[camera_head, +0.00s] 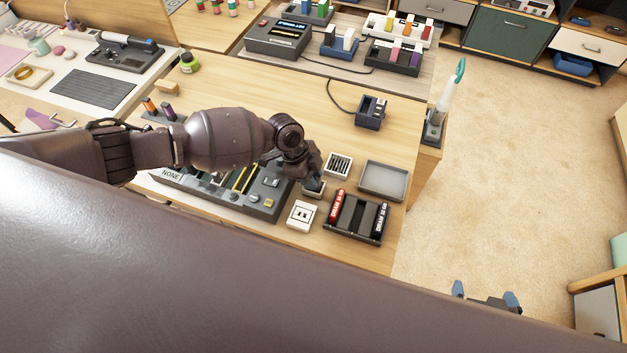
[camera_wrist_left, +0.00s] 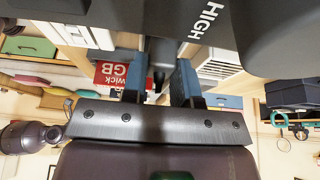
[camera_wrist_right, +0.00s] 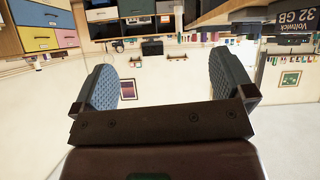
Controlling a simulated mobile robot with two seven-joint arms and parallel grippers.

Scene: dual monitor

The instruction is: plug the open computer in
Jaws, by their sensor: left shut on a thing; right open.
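The open computer (camera_head: 262,207) is a dark grey case with a "NONE" label, lying on the wooden desk in the head view; my left arm covers part of it. My left gripper (camera_head: 314,184) is low over the desk just right of the case. In the left wrist view its fingers (camera_wrist_left: 158,80) are shut on a small dark thing (camera_wrist_left: 158,58), mostly hidden, so I cannot tell whether it is a plug. A white block with dark slots (camera_head: 301,215) lies just below the gripper. My right gripper (camera_head: 486,300) is open and empty, off the desk at lower right.
A tray with red and black modules (camera_head: 357,216), an empty grey tray (camera_head: 383,181) and a white slotted box (camera_head: 339,165) crowd the desk's right end. A dark corded box (camera_head: 371,112) stands behind. Open carpet (camera_head: 510,170) lies to the right.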

